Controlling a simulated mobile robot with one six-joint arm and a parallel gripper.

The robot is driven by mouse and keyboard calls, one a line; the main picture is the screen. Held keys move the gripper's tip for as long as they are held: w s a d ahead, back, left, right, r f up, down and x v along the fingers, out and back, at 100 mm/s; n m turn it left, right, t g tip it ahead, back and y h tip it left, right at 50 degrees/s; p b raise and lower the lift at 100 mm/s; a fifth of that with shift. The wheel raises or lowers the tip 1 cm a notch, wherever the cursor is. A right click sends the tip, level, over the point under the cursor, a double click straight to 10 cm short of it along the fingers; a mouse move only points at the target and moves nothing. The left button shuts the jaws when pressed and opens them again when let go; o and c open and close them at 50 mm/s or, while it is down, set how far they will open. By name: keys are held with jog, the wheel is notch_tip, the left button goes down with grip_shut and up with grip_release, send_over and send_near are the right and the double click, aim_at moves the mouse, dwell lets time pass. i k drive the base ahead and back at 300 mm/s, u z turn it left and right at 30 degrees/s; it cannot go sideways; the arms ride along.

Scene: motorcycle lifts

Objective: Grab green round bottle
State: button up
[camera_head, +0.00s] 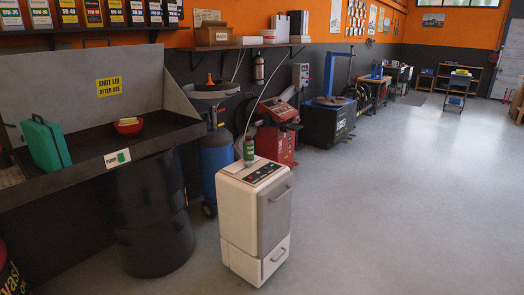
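A small green bottle (249,152) stands upright on the top of a white cabinet (240,208), near its back left corner. It has a dark lower part or label and a dark, narrow top. A thin pale hose or cable runs up behind it. My gripper is not in this view, so its state does not show.
Left is a wash basin (75,178) on a black drum (150,220), holding a green case (45,143) and a red bowl (128,126). A blue tank (217,160) and a red machine (277,135) stand behind the cabinet. The floor (400,200) at right is clear.

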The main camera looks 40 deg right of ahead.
aim_at(248, 143)
jog(key=z, duration=1)
jog(key=k, duration=1.35)
jog(key=z, duration=0.25)
jog(key=i, duration=1.55)
jog(key=u, duration=0.8)
jog(key=i, duration=0.55)
jog(key=u, duration=0.15)
